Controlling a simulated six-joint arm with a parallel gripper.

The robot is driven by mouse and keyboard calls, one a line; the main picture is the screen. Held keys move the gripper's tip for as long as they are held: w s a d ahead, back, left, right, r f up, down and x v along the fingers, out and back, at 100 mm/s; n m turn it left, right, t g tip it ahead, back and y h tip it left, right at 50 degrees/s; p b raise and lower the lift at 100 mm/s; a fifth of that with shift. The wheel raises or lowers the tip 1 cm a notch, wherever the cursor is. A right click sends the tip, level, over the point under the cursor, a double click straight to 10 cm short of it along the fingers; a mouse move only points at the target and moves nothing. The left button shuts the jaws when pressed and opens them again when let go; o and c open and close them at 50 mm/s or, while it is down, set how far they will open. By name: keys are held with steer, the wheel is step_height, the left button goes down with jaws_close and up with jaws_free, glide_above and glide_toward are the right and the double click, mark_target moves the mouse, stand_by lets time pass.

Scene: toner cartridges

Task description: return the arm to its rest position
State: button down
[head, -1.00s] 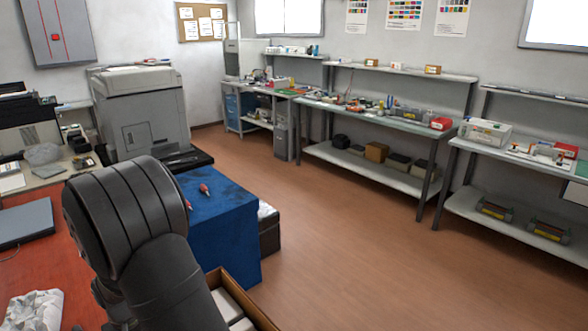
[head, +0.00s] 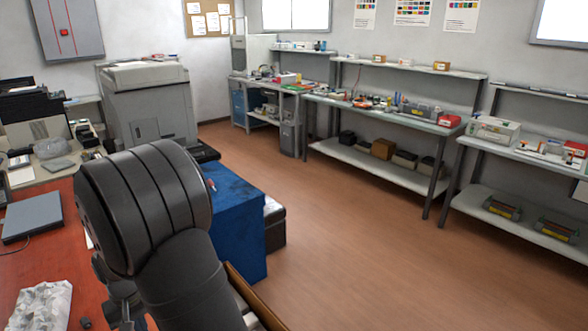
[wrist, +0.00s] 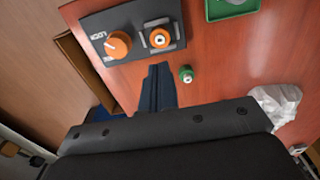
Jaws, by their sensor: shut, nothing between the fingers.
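My gripper (wrist: 160,68) shows in the wrist view, its dark fingers together and empty above the red-brown table (wrist: 222,62). A small green cap-like piece (wrist: 186,74) lies just right of the fingertips, apart from them. Beyond the fingertips is a dark panel (wrist: 96,32) with an orange knob (wrist: 117,44) and an orange round part (wrist: 160,38) in a bracket. In the head view my dark arm fills the lower left, bent over the table, and the gripper cannot be made out there.
A crumpled white cloth (head: 42,305) and a grey flat box (head: 32,217) lie on the table. A green tray (wrist: 232,8) is at the wrist view's top right. A blue-covered stand (head: 238,235) is just right of my arm. The floor (head: 350,240) is clear.

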step_height(320, 180, up, 13)
steer(key=shift+r, duration=0.2)
steer(key=shift+f, duration=0.15)
stand_by(0.3)
step_height(320, 180, down, 21)
steer(key=shift+r, duration=0.1)
stand_by(0.5)
